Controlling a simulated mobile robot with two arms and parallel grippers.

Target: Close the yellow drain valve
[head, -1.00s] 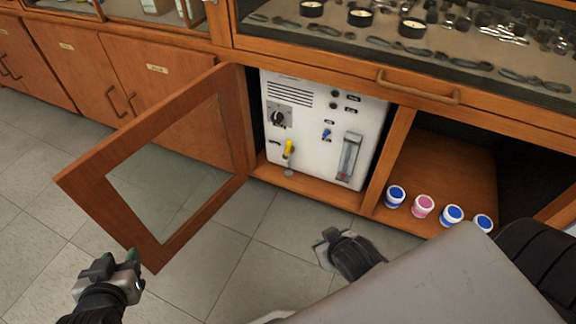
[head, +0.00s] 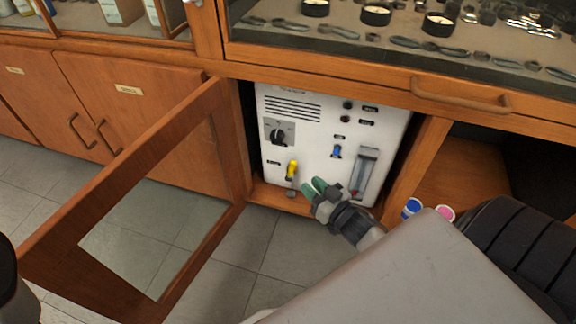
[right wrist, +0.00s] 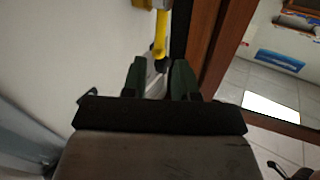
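The yellow drain valve (head: 292,170) is on the lower left of the white regulator panel (head: 310,140), its handle pointing roughly downward. A grey outlet shows just under it. My right gripper (head: 313,187) is open and empty, just below and right of the valve. In the right wrist view, the yellow handle (right wrist: 160,38) is ahead of my right fingertips (right wrist: 160,66), lined up with the gap between them; I see no clear contact. My left gripper is not in view; only a dark part of mine shows at the left edge of the head view.
The panel stands inside a wooden cabinet. An open glass-paned door (head: 130,185) swings out on the left. A black dial (head: 279,134), a blue valve (head: 337,151) and a flow gauge (head: 365,172) share the panel. Blue (head: 411,208) and pink (head: 445,213) lidded jars stand right.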

